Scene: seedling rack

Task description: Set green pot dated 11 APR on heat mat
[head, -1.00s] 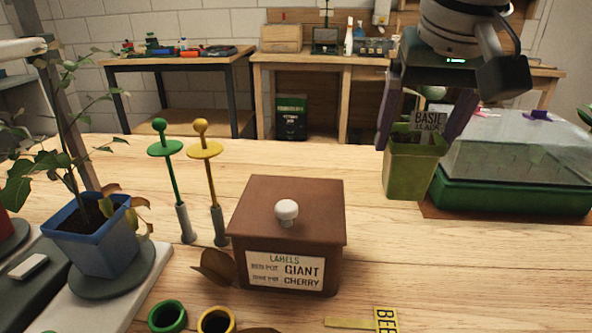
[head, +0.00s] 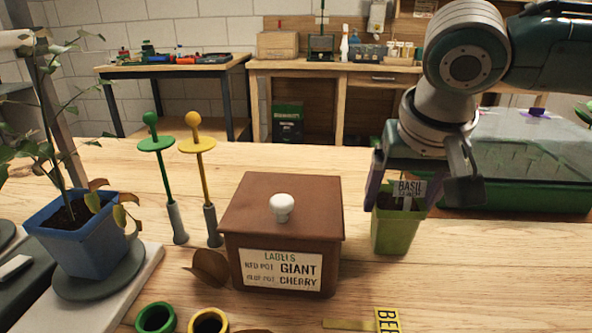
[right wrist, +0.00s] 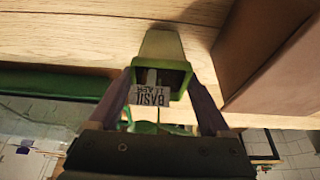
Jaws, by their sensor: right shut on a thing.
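The green pot (head: 396,232) with a label reading BASIL (head: 409,189) is in my right gripper (head: 410,190), to the right of the brown box. The label's second line is too small to read surely in the head view; in the right wrist view it looks like 11 APR. My right gripper's fingers close on both sides of the pot's rim, as the right wrist view also shows (right wrist: 161,80). The pot is upright; I cannot tell whether its base touches the table. I cannot make out a heat mat for certain. My left gripper is not in view.
A brown lidded box (head: 284,205) labelled LABELS stands mid-table. A blue pot with a plant (head: 85,245) stands left. Green and yellow stakes (head: 165,190) stand between them. A clear-lidded green tray (head: 530,195) is behind on the right. A yellow BEE tag (head: 387,320) lies in front.

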